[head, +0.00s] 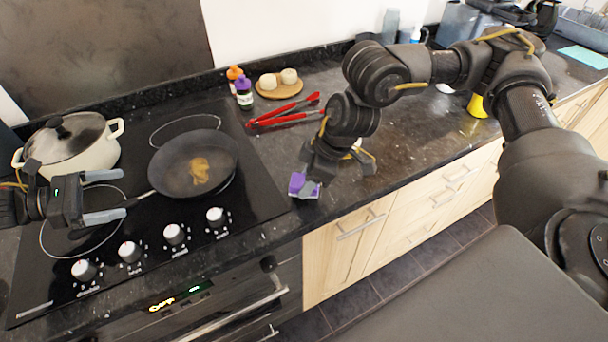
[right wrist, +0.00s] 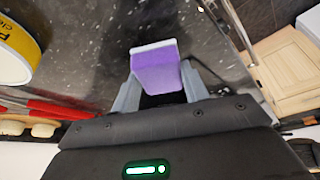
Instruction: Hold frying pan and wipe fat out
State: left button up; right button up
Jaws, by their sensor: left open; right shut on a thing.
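A dark frying pan (head: 185,178) sits on the black hob, with a yellow-brown patch of fat (head: 200,170) on its inside. Its handle (head: 140,198) points left toward my left gripper (head: 104,197). That gripper is open, and the handle's end is close to its fingertips; I cannot tell whether they touch. My right gripper (head: 310,180) is shut on a purple and grey sponge (head: 299,184), over the counter's front edge to the right of the hob. The sponge also shows between the fingers in the right wrist view (right wrist: 155,70).
A lidded cream pot (head: 68,150) stands on the hob behind my left gripper. Red tongs (head: 284,112), two small bottles (head: 243,92) and a round wooden board (head: 279,88) lie or stand behind. A yellow object (head: 478,105) is farther right. Knobs (head: 174,234) line the hob's front.

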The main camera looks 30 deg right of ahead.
aim_at(154, 187)
pick_arm(q)
jog(key=p+x, duration=0.3)
jog(key=x, duration=0.2)
jog(key=shift+d+r, duration=0.1)
jog(key=shift+r, duration=0.05)
pick_arm(e)
notch_tip(154, 187, up, 4)
jog(key=shift+a+f, duration=0.1)
jog(key=shift+f, duration=0.05)
pick_arm(q)
jog(key=b+x, duration=0.2)
jog(key=x, duration=0.1)
jog(key=shift+d+f, duration=0.1)
jog(key=shift+f, duration=0.35)
pick_arm(e)
notch_tip(154, 187, down, 3)
jog(key=shift+r, duration=0.1)
pick_arm(q)
jog(key=shift+d+f+b, duration=0.1)
jog(key=shift+d+b, duration=0.4)
jog(key=shift+b, duration=0.05)
pick_arm(e)
jog(key=shift+w+f, duration=0.1)
jog(key=shift+f, duration=0.3)
pick_arm(q)
jog(key=shift+d, duration=0.1)
